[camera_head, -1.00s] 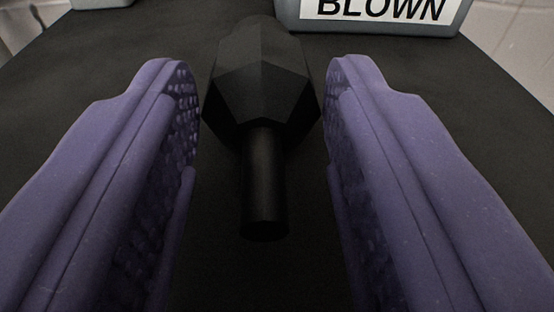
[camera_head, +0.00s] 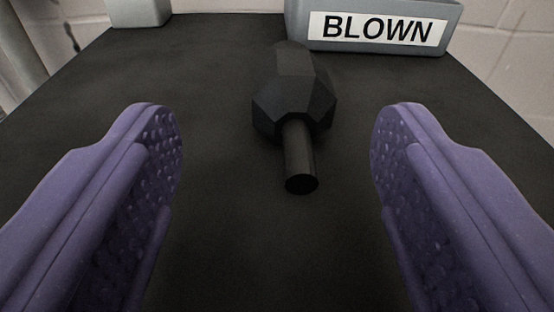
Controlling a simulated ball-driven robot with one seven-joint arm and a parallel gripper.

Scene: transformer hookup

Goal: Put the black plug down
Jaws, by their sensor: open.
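The black plug (camera_head: 293,105) lies on the dark table top (camera_head: 215,220), its faceted body toward the back and its round stem pointing toward me. My gripper (camera_head: 276,140) is open, with one purple finger on each side. The plug shows between the fingertips and a little beyond them, right of the middle, with a clear gap on both sides. Nothing is held.
A grey bin (camera_head: 375,25) with a white "BLOWN" label stands at the back right, close behind the plug. A pale grey object (camera_head: 139,12) stands at the back left. The table is bare to the left. A light block wall is behind.

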